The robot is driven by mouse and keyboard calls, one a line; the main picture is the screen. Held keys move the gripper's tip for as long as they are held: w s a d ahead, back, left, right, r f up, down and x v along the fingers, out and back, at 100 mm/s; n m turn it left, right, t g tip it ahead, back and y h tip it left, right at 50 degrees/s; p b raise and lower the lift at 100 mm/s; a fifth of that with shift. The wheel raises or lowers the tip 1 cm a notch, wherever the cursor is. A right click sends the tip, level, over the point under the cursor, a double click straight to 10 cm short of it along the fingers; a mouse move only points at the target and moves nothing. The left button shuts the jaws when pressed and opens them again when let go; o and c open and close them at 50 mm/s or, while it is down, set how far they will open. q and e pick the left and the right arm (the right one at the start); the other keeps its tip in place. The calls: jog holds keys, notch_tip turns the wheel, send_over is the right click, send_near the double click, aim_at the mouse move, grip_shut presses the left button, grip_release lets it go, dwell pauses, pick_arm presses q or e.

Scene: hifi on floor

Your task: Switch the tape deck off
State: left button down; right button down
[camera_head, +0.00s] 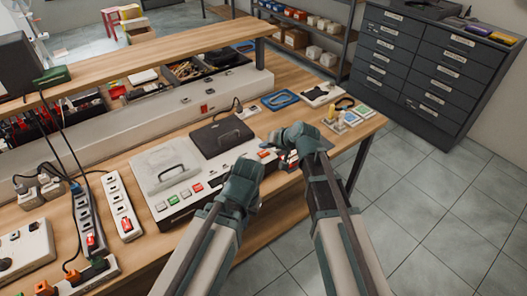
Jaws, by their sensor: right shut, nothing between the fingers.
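The tape deck (150,178) is a pale, wide unit on the wooden bench.
A black box (222,137) lies at the deck's back right. Power strips (122,207) with cables lie to the left. Drawer cabinet (430,75) stands beyond open floor.

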aim_at(265, 155)
notch_tip(265, 155, up, 6)
jog(key=p, duration=0.6)
dwell(0.4)
jog(key=s+d+f+n+g+h, duration=0.1)
jog(key=s+f+g+h, duration=0.1)
jog(key=s, duration=0.6)
jog(key=s+d+f+n+g+h, duration=0.2)
jog(key=s+h, duration=0.1)
jog(key=s, duration=0.6)
jog(key=s+d+f+n+g+h, duration=0.1)
jog(key=s+d+f+g+h, duration=0.1)
jog(key=s, duration=0.6)
jog(key=shift+s+d+f+g+h, duration=0.25)
jog(key=shift+s+f+g+h, duration=0.1)
jog(key=shift+g, duration=0.25)
